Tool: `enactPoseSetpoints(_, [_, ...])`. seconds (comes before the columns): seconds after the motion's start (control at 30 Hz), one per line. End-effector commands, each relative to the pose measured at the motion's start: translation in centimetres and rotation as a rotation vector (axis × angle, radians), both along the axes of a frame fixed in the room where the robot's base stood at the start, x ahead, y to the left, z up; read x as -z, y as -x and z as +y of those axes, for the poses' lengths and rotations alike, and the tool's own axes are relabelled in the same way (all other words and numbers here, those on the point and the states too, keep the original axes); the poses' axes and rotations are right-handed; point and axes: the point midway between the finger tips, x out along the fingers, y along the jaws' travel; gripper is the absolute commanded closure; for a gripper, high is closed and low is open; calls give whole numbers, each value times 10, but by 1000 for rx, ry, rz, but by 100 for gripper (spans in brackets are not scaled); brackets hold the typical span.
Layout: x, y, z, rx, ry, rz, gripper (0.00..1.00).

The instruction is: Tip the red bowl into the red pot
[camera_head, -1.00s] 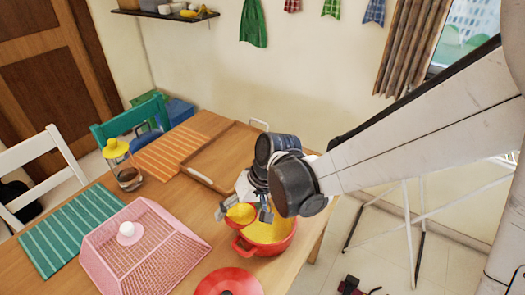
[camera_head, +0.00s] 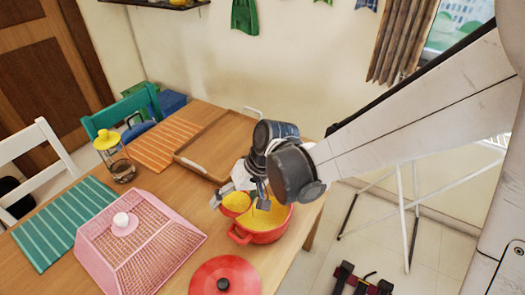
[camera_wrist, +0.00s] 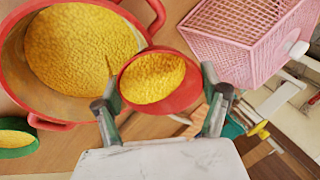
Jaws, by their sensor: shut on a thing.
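The red bowl (camera_head: 229,210), holding yellow grain, is gripped by its side at the left of the red pot. In the wrist view, the bowl (camera_wrist: 178,103) overlaps the pot's rim and its yellow contents are visible. My gripper (camera_wrist: 160,112) is shut on the bowl, with one finger on either side. The red pot (camera_head: 262,237) stands uncovered on the table and holds yellow grain as well. It also shows in the wrist view (camera_wrist: 75,112). I cannot tell whether bowl and pot touch. My wrist hides part of the pot in the head view.
The red lid (camera_head: 222,284) lies in front of the pot. A pink mesh cover (camera_head: 135,245) stands to the left. A wooden tray (camera_head: 215,150) lies behind. A green bowl (camera_wrist: 14,152) with yellow grain shows beside the pot in the wrist view.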

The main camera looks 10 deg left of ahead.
Motion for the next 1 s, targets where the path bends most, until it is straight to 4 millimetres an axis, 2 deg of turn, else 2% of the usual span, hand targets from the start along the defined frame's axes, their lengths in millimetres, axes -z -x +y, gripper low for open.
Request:
enactPoseSetpoints(0.4, [-1,-1,-1,2,-93,42,51])
enactPoseSetpoints(1.0, [-2,0,-1,0,-100,44,51])
